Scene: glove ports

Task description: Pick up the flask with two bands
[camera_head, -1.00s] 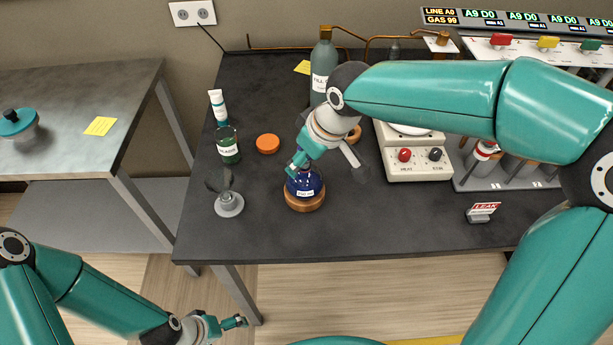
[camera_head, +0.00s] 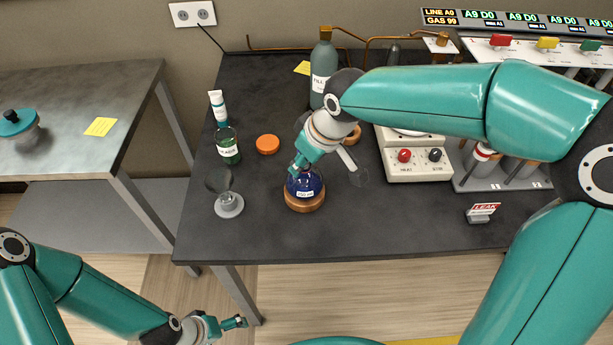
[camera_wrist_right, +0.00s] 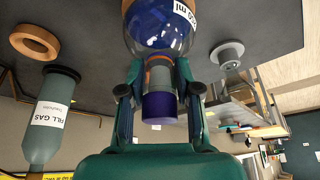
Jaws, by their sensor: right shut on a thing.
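A round flask (camera_head: 305,184) with blue liquid and a white label sits upright in a cork ring (camera_head: 305,203) on the dark bench. In the right wrist view the flask (camera_wrist_right: 160,28) shows its neck with orange-brown banding and a purple stopper (camera_wrist_right: 159,107). The exact number of bands is hard to tell, since the fingers cover part of the neck. My right gripper (camera_head: 294,172) is shut on the flask's neck; its fingers also show in the right wrist view (camera_wrist_right: 158,85). My left gripper (camera_head: 236,322) hangs low beyond the bench's front edge, away from the flask; its opening is unclear.
A gas bottle (camera_head: 323,70) stands behind. A hotplate (camera_head: 420,165) stands right.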

